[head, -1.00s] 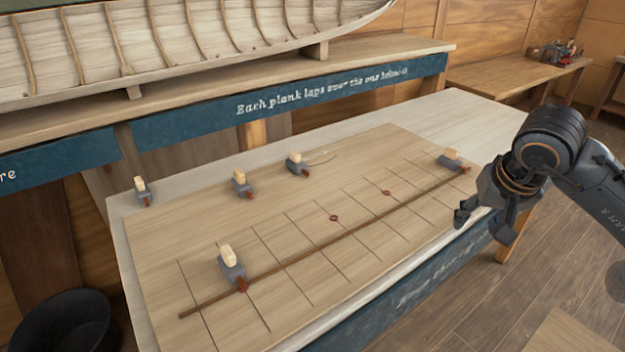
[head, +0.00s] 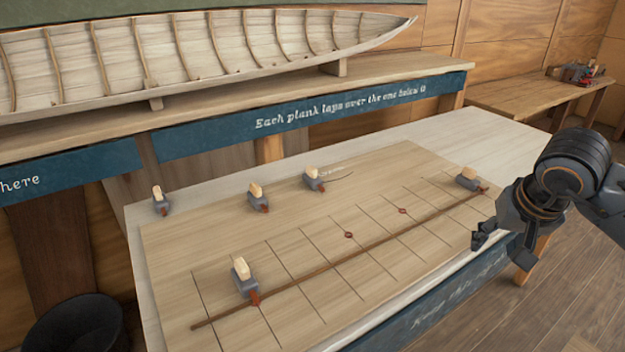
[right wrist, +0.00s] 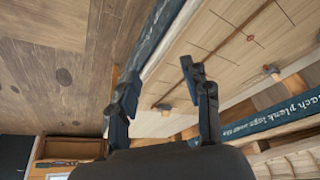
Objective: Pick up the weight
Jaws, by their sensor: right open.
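Several grey weights with cream tops and reddish tips are in the head view. One weight (head: 243,278) sits at the near left end of a thin brown batten (head: 345,260). Another weight (head: 468,180) sits at the batten's far right end, closest to my right gripper. Three more, a left weight (head: 161,206), a middle weight (head: 259,203) and a right weight (head: 314,181), stand toward the back of the table. My right gripper (head: 500,248) is open and empty beyond the table's right front edge. Its spread fingers show in the right wrist view (right wrist: 160,72). My left gripper is out of view.
The weights' pale board (head: 190,250), marked with a grid, lies on a light table (head: 455,135). A boat hull (head: 210,50) rests on a bench behind. A dark bucket (head: 75,325) stands at lower left. A side bench (head: 530,95) is at the back right.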

